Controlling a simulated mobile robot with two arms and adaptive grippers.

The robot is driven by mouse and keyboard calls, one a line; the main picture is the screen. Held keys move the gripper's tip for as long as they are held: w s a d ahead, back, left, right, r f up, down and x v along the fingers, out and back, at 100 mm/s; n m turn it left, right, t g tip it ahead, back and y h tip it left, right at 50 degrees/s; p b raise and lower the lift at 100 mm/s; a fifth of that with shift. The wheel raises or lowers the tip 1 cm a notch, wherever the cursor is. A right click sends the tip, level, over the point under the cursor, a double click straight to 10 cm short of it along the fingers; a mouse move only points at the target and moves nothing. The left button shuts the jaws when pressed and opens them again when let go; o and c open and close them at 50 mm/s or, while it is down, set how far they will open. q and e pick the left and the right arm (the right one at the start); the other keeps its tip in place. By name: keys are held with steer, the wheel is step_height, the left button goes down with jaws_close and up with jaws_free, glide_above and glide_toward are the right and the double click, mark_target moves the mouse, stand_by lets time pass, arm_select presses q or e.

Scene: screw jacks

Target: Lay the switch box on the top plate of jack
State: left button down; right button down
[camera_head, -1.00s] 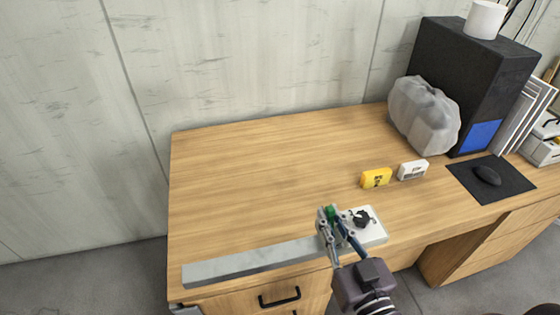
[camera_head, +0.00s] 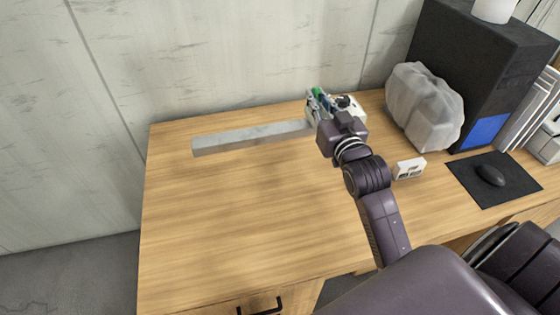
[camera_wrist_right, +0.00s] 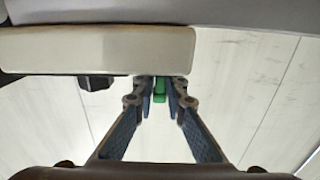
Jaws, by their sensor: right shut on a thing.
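My right gripper (camera_head: 315,98) is shut on a small green piece (camera_wrist_right: 160,88), which shows between its fingertips in the right wrist view. A white box (camera_head: 352,103) with a black knob is at the fingertips, on their right; in the wrist view it (camera_wrist_right: 100,50) spans the space above the fingers. I take it for the switch box. A long grey bar (camera_head: 250,138) extends left from the gripper. How bar, box and green piece join is hidden. They appear to be above the back of the desk. I cannot make out a separate jack or top plate. My left gripper is not in view.
The wooden desk (camera_head: 220,215) is clear at left and front. A crumpled grey lump (camera_head: 424,105) stands right of the gripper, before a black computer case (camera_head: 490,80). A small white block (camera_head: 409,168) lies beside my arm. A mouse (camera_head: 490,174) sits on a dark mat.

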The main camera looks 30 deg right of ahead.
step_height(320, 180, down, 19)
steer(key=b, duration=0.1)
steer(key=c, duration=2.3)
jaws_free()
steer(key=shift+s+f, duration=0.1)
steer(key=shift+f, duration=0.2)
steer(key=shift+c, duration=0.2)
steer(key=o, duration=0.4)
steer(key=shift+r, duration=0.1)
